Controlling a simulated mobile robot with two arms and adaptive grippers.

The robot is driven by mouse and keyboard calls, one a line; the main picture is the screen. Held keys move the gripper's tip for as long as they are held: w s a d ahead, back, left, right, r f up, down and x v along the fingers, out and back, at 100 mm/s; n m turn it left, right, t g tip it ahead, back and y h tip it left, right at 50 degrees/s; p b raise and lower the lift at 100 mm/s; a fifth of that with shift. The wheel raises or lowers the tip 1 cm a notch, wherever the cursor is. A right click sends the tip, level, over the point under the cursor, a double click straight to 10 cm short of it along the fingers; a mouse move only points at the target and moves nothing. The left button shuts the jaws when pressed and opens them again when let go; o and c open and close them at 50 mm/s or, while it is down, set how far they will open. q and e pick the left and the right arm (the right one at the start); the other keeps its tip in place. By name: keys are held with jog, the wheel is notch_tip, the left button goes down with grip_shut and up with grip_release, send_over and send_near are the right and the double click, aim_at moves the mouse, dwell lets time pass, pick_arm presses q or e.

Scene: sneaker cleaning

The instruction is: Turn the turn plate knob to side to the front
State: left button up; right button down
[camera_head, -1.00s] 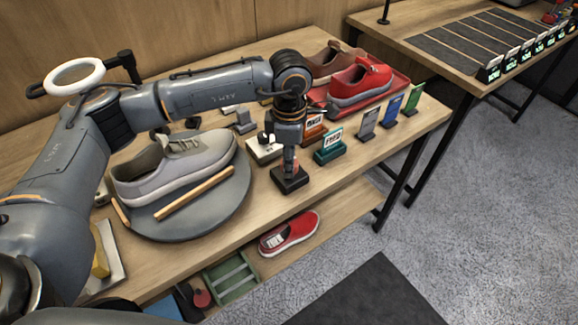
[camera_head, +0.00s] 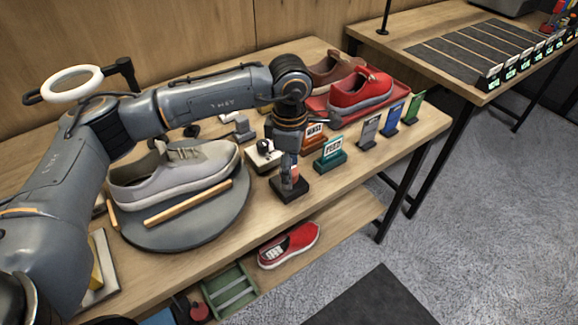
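A small black block (camera_head: 289,191) with a reddish knob (camera_head: 294,173) on top sits near the front edge of the workbench. My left gripper (camera_head: 290,178) points straight down over it, with its fingers at the knob. The fingers hide much of the knob, and I cannot tell if they are shut on it or only around it. The round grey turn plate (camera_head: 185,236) is left of the block. A grey sneaker (camera_head: 175,172) and a tan stick (camera_head: 188,204) lie on it. My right gripper is not in view.
A teal sign (camera_head: 331,155), an orange sign (camera_head: 314,136) and several upright cards stand right of the block. A red sneaker (camera_head: 362,92) sits in a red tray behind them. A ring lamp (camera_head: 72,83) stands at the left. A red shoe (camera_head: 290,246) lies on the lower shelf.

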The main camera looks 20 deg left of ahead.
pick_arm(q)
notch_tip(320, 180, up, 12)
dwell(0.7)
dwell(0.4)
